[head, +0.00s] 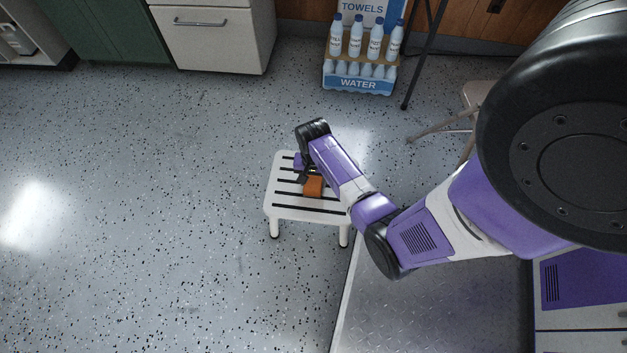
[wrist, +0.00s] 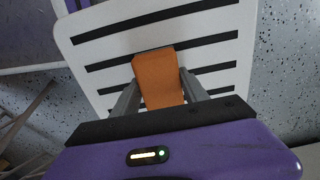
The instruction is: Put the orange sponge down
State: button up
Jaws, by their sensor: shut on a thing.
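The orange sponge (head: 314,187) is a small block over the top of a white slatted stool in the head view. In the wrist view the sponge (wrist: 158,78) stands between the two grey fingers of my gripper (wrist: 157,92), which is shut on it. My gripper (head: 312,177) is partly hidden by my wrist in the head view. The white stool (head: 281,212) has dark slots across its seat, and the seat also fills much of the wrist view (wrist: 225,75). I cannot tell whether the sponge touches the seat.
A water bottle display (head: 358,82) stands at the back. A folding chair (head: 470,100) and thin black stand legs (head: 423,55) are to the right of it. A white drawer cabinet (head: 213,38) and green cabinet (head: 110,30) line the back left. The speckled floor at left is clear.

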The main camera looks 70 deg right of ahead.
jog(key=shift+f, duration=0.1)
jog(key=o, duration=1.3)
